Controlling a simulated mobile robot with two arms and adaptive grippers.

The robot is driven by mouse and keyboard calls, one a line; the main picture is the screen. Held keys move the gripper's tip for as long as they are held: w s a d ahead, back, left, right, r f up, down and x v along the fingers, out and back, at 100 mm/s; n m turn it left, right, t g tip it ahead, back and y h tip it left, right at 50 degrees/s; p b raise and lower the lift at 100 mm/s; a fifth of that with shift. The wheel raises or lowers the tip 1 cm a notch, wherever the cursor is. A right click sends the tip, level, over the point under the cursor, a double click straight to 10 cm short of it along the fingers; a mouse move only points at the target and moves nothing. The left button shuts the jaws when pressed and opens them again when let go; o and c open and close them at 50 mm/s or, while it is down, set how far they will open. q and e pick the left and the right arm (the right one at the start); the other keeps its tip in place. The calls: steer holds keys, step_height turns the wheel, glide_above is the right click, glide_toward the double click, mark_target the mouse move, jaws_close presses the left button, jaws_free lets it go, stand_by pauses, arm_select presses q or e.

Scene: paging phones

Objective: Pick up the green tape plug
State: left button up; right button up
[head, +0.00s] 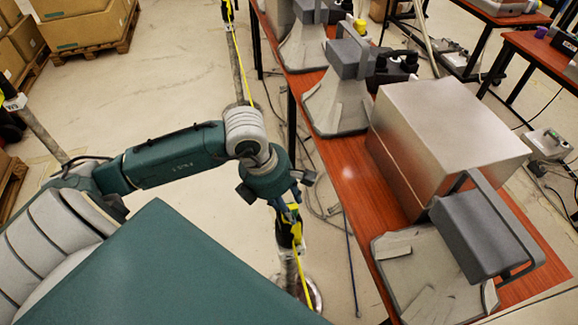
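I cannot make out a green tape plug in the head view. A barrier post with a dark head (288,236) and yellow tape stands left of the nearest red table. My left arm reaches in from the left. My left gripper (293,203) points down just over the post head, overlapping it in the picture. Whether its fingers touch the post or hold anything is too small and dark to tell. My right gripper is not in view.
A red table (352,185) runs along the right, with a large metal box (450,135) and grey paging phones (475,235) on it. Another post with yellow tape (235,55) stands farther back. Cardboard boxes (85,25) sit on a pallet.

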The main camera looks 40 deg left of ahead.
arm_select(q)
jaws_close()
